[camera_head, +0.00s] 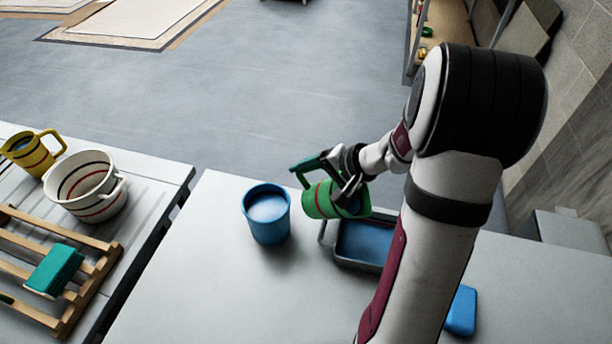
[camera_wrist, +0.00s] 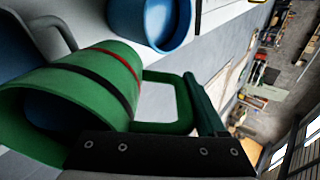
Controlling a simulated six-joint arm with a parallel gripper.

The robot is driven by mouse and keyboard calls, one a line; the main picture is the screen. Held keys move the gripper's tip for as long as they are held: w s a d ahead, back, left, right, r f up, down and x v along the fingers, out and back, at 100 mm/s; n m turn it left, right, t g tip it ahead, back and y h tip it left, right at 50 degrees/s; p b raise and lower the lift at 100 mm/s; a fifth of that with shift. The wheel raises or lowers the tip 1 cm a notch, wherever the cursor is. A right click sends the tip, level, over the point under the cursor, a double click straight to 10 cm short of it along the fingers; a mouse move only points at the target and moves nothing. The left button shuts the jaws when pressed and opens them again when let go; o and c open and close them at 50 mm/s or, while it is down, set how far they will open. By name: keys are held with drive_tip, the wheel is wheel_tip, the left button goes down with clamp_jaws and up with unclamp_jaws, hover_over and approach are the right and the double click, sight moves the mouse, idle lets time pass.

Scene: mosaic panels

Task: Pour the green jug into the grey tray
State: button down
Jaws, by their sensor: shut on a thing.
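The green jug (camera_head: 318,200) has a red and a dark stripe. It is held tilted on its side above the left end of the grey tray (camera_head: 350,262), with its mouth toward the right. In the wrist view the jug (camera_wrist: 115,75) shows blue inside its mouth. My gripper (camera_head: 335,178) is shut on the jug's handle, which also shows in the wrist view (camera_wrist: 187,105). The grey tray holds a blue layer; my arm hides its right part. I cannot see a stream leaving the jug.
A blue cup (camera_head: 267,215) with blue contents stands just left of the tray. A blue block (camera_head: 461,311) lies right of my arm. On the left table are a yellow jug (camera_head: 30,152), a striped white pot (camera_head: 88,187) and a teal block (camera_head: 54,270) on a wooden rack (camera_head: 95,285).

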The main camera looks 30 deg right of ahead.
sight(322, 185)
drive_tip(key=shift+s+d+r+t+y, duration=0.25)
drive_tip(key=shift+t+y, duration=0.15)
drive_tip(key=shift+t, duration=0.2)
drive_tip(key=shift+s+d+r+t+y, duration=0.15)
drive_tip(key=shift+s+t+y, duration=0.1)
drive_tip(key=shift+t+y, duration=0.25)
drive_tip(key=shift+s+d+r+t+y, duration=0.1)
drive_tip(key=shift+s+d+t+y, duration=0.2)
drive_tip(key=shift+t, duration=0.25)
drive_tip(key=shift+s+d+r+t+y, duration=0.1)
drive_tip(key=shift+s+t+y, duration=0.1)
drive_tip(key=shift+s+t, duration=0.3)
drive_tip(key=shift+s+d+r+t+y, duration=0.2)
drive_tip(key=shift+s+d+r+t, duration=0.2)
drive_tip(key=shift+s, duration=0.15)
drive_tip(key=shift+s+d+r+t+y, duration=0.25)
drive_tip(key=shift+s+d+r, duration=0.1)
drive_tip(key=shift+s, duration=0.2)
drive_tip(key=shift+s+d+r+t+y, duration=0.45)
drive_tip(key=shift+s+r+t, duration=0.2)
drive_tip(key=shift+s+t, duration=0.05)
